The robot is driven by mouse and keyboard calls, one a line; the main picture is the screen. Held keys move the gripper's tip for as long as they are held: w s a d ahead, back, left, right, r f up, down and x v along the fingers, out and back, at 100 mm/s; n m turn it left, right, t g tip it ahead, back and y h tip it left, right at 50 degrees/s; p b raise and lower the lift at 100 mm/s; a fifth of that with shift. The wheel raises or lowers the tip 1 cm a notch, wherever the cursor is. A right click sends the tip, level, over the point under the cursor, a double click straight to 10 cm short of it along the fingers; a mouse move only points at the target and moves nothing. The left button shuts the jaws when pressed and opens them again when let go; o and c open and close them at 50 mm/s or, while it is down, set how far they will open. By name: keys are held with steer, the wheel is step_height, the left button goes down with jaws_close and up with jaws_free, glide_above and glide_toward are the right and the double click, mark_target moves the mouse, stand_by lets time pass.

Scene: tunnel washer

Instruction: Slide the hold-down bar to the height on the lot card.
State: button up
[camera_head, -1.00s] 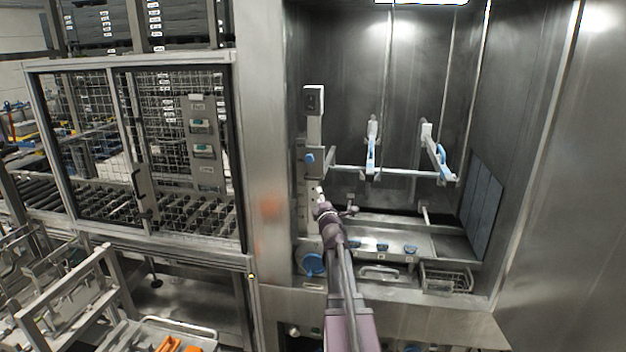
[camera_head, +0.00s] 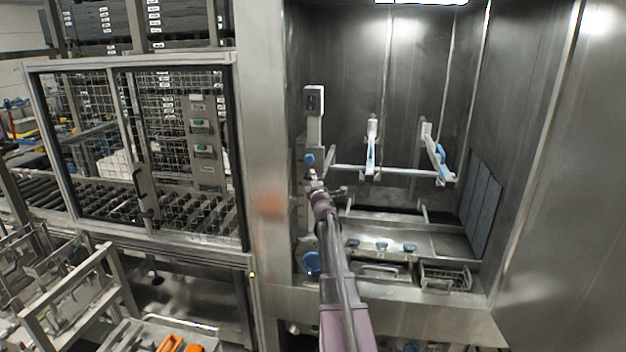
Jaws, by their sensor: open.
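The hold-down bar (camera_head: 400,172) runs level across the washer bay, with two white-and-blue arms, a left one (camera_head: 372,150) and a right one (camera_head: 436,155), at it. Its left end meets an upright post (camera_head: 314,130). A blue knob (camera_head: 309,159) sits on the post at about the bar's height. My gripper (camera_head: 313,176) is open, just below the blue knob, in front of the post. I cannot tell whether it touches anything. My arm and gripper hide part of the lower post. A white-framed plate (camera_head: 314,100) tops the post; I cannot read it, and no lot card is identifiable.
A steel shelf with several blue parts (camera_head: 382,246) and a wire basket (camera_head: 445,276) lies below the bar. A round blue cap (camera_head: 312,263) is left of my arm. A steel pillar (camera_head: 265,150) and mesh door (camera_head: 150,150) stand left. Space above the bar is clear.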

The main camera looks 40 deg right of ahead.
jaws_close()
steer(key=shift+f, duration=0.15)
step_height(320, 180, down, 20)
steer(key=b, duration=2)
